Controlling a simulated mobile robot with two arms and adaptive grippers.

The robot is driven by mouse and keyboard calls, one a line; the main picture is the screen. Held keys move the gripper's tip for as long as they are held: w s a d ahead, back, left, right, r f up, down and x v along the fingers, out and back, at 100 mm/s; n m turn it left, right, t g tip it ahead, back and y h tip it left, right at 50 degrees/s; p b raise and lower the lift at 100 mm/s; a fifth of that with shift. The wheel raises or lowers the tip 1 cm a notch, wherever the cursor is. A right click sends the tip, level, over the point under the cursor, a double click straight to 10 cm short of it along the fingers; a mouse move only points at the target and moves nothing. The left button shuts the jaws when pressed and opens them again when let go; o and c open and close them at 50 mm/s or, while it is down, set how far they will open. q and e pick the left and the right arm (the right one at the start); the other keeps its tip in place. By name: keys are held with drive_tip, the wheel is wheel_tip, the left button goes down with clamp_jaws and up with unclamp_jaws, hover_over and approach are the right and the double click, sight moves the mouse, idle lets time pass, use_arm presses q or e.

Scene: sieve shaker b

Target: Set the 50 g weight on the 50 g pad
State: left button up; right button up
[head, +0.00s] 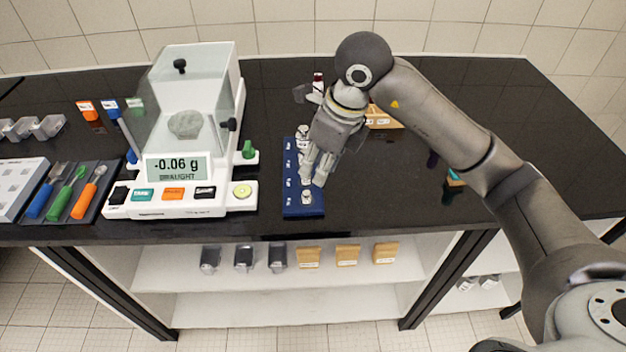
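A blue board (290,205) with a column of white-marked pads lies on the black bench, right of the balance. Small silver weights stand on it, one near its far end (303,131) and one near its front end (306,196). The markings are too small to read, so I cannot tell which weight or pad is the 50 g one. My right gripper (314,180) points down over the front half of the board, its two fingertips slightly apart. Its fingers and palm hide the middle of the board. I cannot tell whether a weight is between the fingertips. My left gripper is out of view.
A balance (150,197) reading -0.06 g, with a glass shield and a grey lump inside, stands left of the board. A tool tray (98,208) lies farther left. An orange-tan block (380,120) is behind my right arm. The bench right of the board is mostly clear.

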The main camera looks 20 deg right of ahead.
drive_tip(key=shift+v, duration=1.25)
idle(0.4)
